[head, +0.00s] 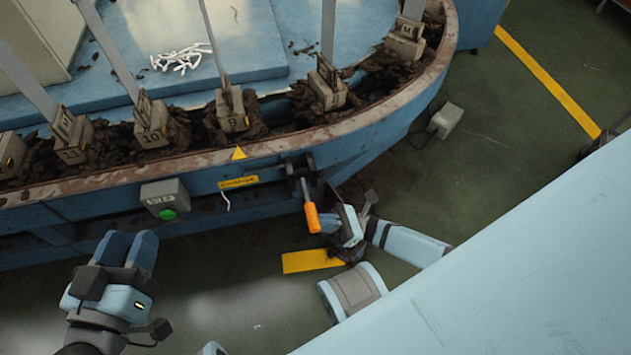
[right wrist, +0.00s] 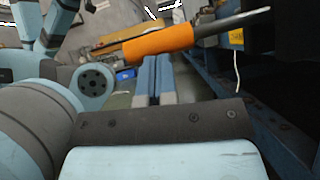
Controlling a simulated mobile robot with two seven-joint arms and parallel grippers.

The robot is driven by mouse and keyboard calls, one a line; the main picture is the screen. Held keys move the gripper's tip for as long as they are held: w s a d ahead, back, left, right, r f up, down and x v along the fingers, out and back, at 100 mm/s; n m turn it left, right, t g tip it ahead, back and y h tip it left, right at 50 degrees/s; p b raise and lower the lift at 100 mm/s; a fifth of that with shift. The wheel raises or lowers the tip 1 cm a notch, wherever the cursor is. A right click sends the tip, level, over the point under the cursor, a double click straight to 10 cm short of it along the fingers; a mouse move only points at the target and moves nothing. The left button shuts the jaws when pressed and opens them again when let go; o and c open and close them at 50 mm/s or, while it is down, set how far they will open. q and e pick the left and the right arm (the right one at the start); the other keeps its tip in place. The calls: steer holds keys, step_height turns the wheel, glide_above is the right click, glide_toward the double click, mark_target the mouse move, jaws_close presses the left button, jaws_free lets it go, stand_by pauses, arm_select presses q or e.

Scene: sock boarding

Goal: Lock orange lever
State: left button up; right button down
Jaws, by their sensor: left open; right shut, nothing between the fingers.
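The lever has an orange handle (head: 312,217) that hangs down, tilted slightly, from a dark bracket (head: 300,168) on the blue machine's side. In the right wrist view the orange handle (right wrist: 158,43) lies across the picture on a metal rod, just past my right fingertips. My right gripper (head: 343,222) is shut and empty, close beside the handle's right side; I cannot tell whether it touches. Its closed fingers also show in the right wrist view (right wrist: 155,72). My left gripper (head: 128,247) is open and empty at lower left, well away from the lever.
The curved blue machine rim (head: 240,163) carries several numbered blocks and dark debris. A grey box with a green button (head: 166,201) is mounted left of the lever. A yellow floor mark (head: 311,261) lies below the handle. A large pale blue surface (head: 520,260) covers the lower right.

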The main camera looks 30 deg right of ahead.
arm_select(q)
step_height(320, 180, up, 6)
steer(key=n+t+p, duration=0.1)
steer(key=t+p, duration=0.1)
steer(key=p, duration=0.2)
steer(key=shift+s+t+p, duration=0.3)
steer(key=shift+p, duration=0.05)
arm_select(e)
step_height(320, 180, up, 6)
steer(key=m+t+h, duration=0.2)
steer(key=m+t, duration=0.1)
steer(key=m, duration=0.2)
steer(key=shift+s+r, duration=0.15)
arm_select(q)
steer(key=shift+r, duration=0.1)
arm_select(e)
steer(key=shift+a+r, duration=0.1)
